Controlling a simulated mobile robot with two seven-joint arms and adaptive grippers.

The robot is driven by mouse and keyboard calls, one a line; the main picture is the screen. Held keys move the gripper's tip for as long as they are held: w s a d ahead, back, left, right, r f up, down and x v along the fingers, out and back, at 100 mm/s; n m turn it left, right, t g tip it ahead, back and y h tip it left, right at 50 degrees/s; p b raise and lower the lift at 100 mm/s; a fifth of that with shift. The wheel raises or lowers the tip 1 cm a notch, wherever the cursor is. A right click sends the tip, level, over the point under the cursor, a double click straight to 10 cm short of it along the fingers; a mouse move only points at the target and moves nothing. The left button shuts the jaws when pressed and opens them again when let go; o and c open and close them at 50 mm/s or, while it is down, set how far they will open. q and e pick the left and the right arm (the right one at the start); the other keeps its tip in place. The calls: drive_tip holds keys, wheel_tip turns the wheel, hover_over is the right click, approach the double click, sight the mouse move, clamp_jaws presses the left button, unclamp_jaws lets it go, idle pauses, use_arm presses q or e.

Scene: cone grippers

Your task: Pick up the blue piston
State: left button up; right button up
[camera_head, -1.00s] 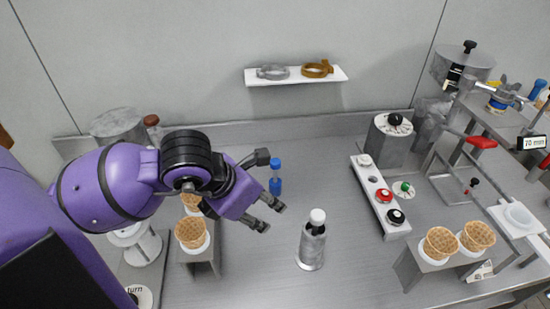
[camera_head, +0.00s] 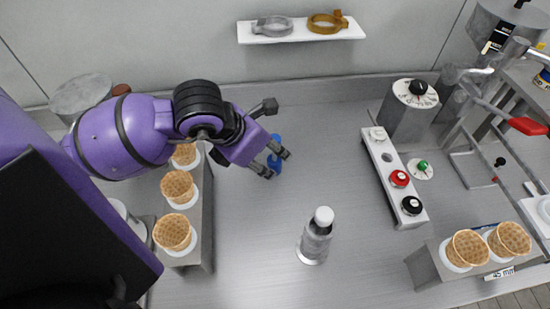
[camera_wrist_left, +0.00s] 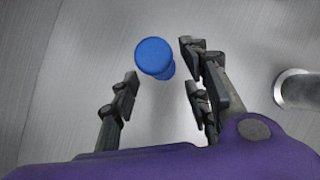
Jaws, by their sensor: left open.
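The blue piston (camera_head: 275,160) stands on the metal counter, partly hidden behind my left gripper (camera_head: 277,135) in the head view. In the left wrist view the round blue top of the piston (camera_wrist_left: 154,57) shows between and a little beyond the fingertips. My left gripper (camera_wrist_left: 158,70) is open and empty, its fingers apart on either side of the piston. I see clear space between the piston and each finger. My right gripper is not in view.
A grey bottle with a white cap (camera_head: 315,238) stands to the right of the piston. A cone stand (camera_head: 200,225) with waffle cones is below my left arm. A white button panel (camera_head: 378,152) lies to the right. A wall shelf (camera_head: 348,32) holds two rings. The counter's middle is mostly clear.

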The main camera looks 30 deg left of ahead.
use_arm(q)
drive_tip(key=shift+x, duration=1.15)
drive_tip(key=shift+w+f, duration=0.1)
drive_tip(key=shift+w, duration=0.1)
drive_tip(key=shift+c, duration=0.9)
drive_tip(key=c, duration=0.8)
clamp_jaws()
drive_tip(key=shift+a, duration=0.1)
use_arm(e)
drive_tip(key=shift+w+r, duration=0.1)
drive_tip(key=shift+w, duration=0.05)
